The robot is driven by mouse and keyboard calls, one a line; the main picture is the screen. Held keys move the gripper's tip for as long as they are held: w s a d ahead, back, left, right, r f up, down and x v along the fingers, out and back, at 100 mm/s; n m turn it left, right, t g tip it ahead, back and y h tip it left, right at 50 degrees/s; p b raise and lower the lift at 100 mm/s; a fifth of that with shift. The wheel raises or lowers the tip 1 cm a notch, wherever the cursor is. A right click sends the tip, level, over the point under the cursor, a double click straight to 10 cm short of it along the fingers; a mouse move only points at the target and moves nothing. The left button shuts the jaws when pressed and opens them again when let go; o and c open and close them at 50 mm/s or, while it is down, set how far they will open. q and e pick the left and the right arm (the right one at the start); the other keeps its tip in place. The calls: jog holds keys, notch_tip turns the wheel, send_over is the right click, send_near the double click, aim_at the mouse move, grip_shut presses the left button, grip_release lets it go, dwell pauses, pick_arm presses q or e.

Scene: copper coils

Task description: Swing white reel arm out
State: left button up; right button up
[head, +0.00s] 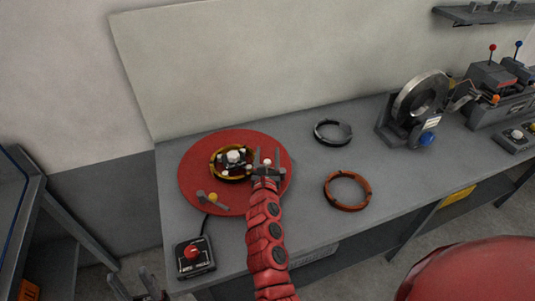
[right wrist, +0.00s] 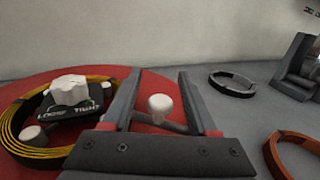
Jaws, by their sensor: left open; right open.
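The red round plate (head: 190,185) lies on the grey bench. On it a yellow coil (head: 214,165) sits around a hub with a white knob (head: 235,155); the hub also shows in the right wrist view (right wrist: 70,90) with lettering on it. A white-knobbed reel arm (right wrist: 160,105) stands at the plate's right side. My right gripper (head: 267,160) is open, with its fingers on both sides of that white knob; a gap shows around the knob in the right wrist view. My left gripper (head: 146,288) is open and empty at the bottom left, away from the plate.
A small lever with a yellow knob (head: 212,197) lies at the plate's front. A black control box with a red button (head: 193,252) is at the front left. A black ring (head: 332,132) and a copper ring (head: 347,190) lie right of the plate. Machines (head: 420,105) stand further right.

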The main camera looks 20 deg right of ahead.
jog(key=shift+w+d, duration=0.1)
grip_shut()
dwell(1.4)
